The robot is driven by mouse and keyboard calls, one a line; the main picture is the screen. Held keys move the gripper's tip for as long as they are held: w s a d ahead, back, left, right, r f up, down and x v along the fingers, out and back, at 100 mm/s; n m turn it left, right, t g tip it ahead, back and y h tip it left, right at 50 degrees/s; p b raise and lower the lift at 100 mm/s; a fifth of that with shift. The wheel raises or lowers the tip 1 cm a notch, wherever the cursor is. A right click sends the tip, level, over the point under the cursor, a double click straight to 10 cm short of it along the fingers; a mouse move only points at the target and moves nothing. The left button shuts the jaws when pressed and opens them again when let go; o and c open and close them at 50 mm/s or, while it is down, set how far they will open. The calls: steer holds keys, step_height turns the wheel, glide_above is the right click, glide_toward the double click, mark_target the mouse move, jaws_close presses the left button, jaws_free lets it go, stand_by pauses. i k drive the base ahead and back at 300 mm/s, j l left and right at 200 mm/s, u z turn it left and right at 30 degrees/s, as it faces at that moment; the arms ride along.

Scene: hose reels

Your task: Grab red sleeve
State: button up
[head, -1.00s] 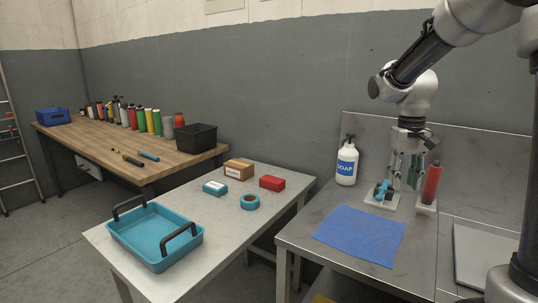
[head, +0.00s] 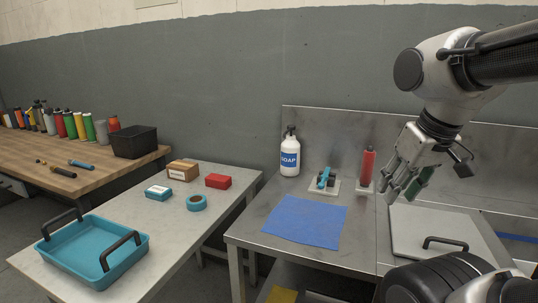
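The red sleeve (head: 367,166) stands upright on a small pale base on the metal worktop, near the back panel. My gripper (head: 402,190) is to the right of the sleeve in the picture, tilted down and to the left. Its fingers are apart, with a green pad showing on one, and I see nothing between them. The gripper does not appear to touch the sleeve, though the depth gap between them is hard to judge.
Left of the sleeve are a blue-handled item (head: 325,178) on a pale base and a soap bottle (head: 290,155). A blue cloth (head: 304,221) lies in front. A grey panel (head: 425,226) with a black handle is at right. A teal tray (head: 92,262) sits on the left table.

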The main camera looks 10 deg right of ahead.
mark_target(367, 170)
steer(key=j+z, duration=0.25)
steer(key=i+j+z, duration=0.1)
steer(key=j+z, duration=0.2)
steer(key=i+j+z, duration=0.2)
steer(key=i, duration=0.05)
